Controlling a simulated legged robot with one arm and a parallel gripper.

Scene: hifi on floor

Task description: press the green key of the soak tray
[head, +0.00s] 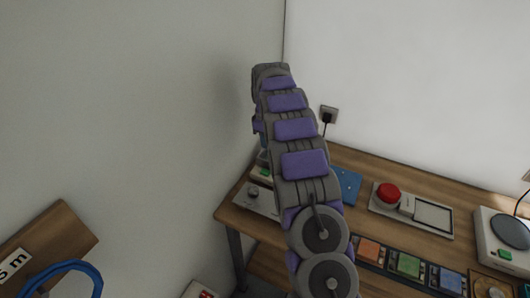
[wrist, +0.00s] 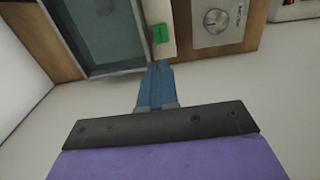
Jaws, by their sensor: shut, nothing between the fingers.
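The soak tray (wrist: 145,66), a box with a pale rim around a grey-blue basin, sits at the top left of the wrist view. Its green key (wrist: 160,33) is on a pale strip at the basin's right side. My gripper (wrist: 158,66) is shut and empty, its blue fingers pointing toward the strip's near end. In the picture the fingertips lie just below the green key; I cannot tell the gap in depth. In the head view the green key (head: 266,173) shows small left of my arm, which hides most of the tray and my gripper.
A grey box with a knob (wrist: 216,20) stands right beside the tray. The wooden table (head: 380,166) also carries a blue pad (head: 347,185), a red button (head: 388,192) on a panel, and a white device (head: 503,240) with its own green key. A wall stands close on the left.

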